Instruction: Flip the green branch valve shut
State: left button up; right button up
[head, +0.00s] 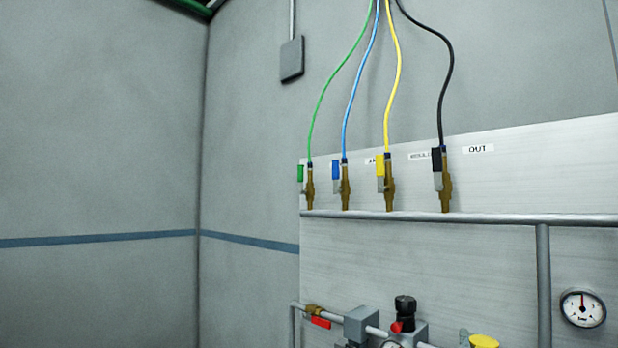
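The green branch valve (309,187) is the leftmost of several brass valves standing on a horizontal grey pipe. Its green handle (300,173) sits at the valve's left side and points upright, roughly along the valve body. A green hose (320,101) rises from its top. Neither of my grippers shows in the head view, so where they are relative to the valve cannot be seen.
Blue (346,187), yellow (389,188) and black (445,185) handled valves stand to the right on the same pipe (480,217). Below are a red lever (320,322), a black knob (405,308) and a gauge (583,308). Left of the panel is bare wall.

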aim_at(300, 167)
jog(key=u, duration=1.6)
jog(key=i, duration=3)
jog(key=z, duration=2.15)
